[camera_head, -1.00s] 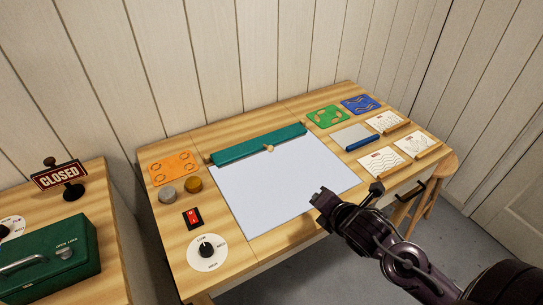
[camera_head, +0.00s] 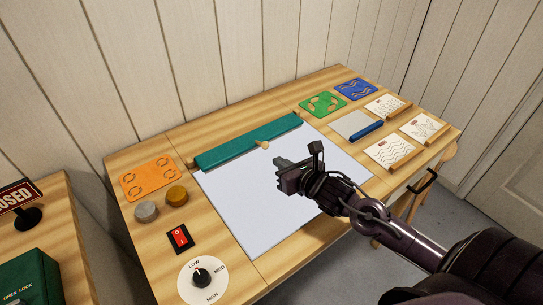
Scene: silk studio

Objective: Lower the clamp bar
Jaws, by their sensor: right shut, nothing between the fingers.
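The green clamp bar (camera_head: 245,143) lies along the back edge of the pale blue-white sheet (camera_head: 240,208) on the wooden table. A small round wooden knob (camera_head: 263,145) sticks out from the bar's front. I cannot tell whether the bar is raised or pressed flat. My right gripper (camera_head: 283,168) is above the sheet, in front of the bar and to the right of the knob, apart from both. It is shut and empty. My left gripper is not in view.
An orange stencil (camera_head: 149,178), two round pucks (camera_head: 176,195), a red switch (camera_head: 180,237) and a dial (camera_head: 203,279) are on the left. Green (camera_head: 323,104) and blue (camera_head: 356,89) stencils, a pad with a blue roller (camera_head: 366,131) and pattern cards (camera_head: 390,152) are on the right.

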